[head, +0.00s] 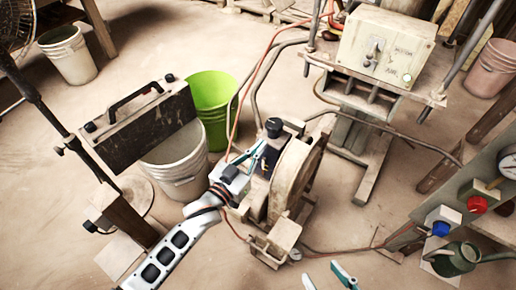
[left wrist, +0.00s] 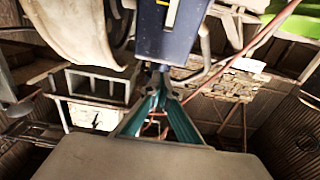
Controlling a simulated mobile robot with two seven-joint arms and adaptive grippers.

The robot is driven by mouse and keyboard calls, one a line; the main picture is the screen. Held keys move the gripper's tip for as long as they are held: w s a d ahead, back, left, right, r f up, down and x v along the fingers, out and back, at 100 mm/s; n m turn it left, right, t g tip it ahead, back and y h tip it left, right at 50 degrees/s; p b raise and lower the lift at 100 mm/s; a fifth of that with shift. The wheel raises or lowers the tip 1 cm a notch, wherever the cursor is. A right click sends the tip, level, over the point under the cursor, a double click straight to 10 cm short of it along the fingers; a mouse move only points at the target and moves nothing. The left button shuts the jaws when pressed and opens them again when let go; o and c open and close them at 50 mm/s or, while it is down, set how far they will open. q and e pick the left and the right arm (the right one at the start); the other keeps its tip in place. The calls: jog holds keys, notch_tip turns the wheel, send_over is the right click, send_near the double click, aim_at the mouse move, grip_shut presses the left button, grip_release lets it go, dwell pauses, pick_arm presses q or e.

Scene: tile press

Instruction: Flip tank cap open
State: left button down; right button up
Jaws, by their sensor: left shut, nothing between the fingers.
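The black tank cap (head: 273,126) sits on top of a small dark tank in the middle of the head view. Its exact lid angle is too small to tell. In the left wrist view a dark blue body (left wrist: 172,38), apparently the tank, is straight ahead of the fingers. My left gripper (head: 261,148) is shut and empty, its teal fingertips just left of and below the cap. The fingertips (left wrist: 159,72) meet close to the blue body; whether they touch it is unclear. My right gripper (head: 327,278) shows at the bottom edge, fingers apart, with nothing seen between them.
The machine with a large round wheel cover (head: 297,178) stands right beside the tank. A green bucket (head: 212,92) and a white bucket (head: 178,165) stand to the left. A control box (head: 385,50) is behind. A panel with red and blue knobs (head: 477,205) is at right.

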aim_at(270, 135)
pick_arm(q)
jog(key=shift+b+x, duration=0.45)
jog(key=shift+x, duration=1.35)
pick_arm(e)
jog(key=shift+s+f, duration=0.15)
jog(key=shift+f, duration=0.1)
pick_arm(q)
jog(key=shift+s+a+r+p, duration=0.1)
jog(key=shift+r+p, duration=0.15)
jog(key=shift+p, duration=0.1)
pick_arm(e)
jog(key=shift+r, duration=0.15)
pick_arm(q)
jog(key=shift+r+p, duration=0.3)
jog(key=shift+r, duration=0.2)
jog(key=shift+r+p, duration=0.75)
jog(key=shift+r, duration=0.3)
pick_arm(e)
jog(key=shift+t, duration=0.4)
jog(key=shift+w+r, duration=0.35)
jog(key=shift+r, duration=0.3)
jog(key=shift+w+r, duration=0.3)
jog(key=shift+r, duration=0.35)
jog(key=shift+w+r, duration=0.35)
jog(key=shift+r, duration=0.3)
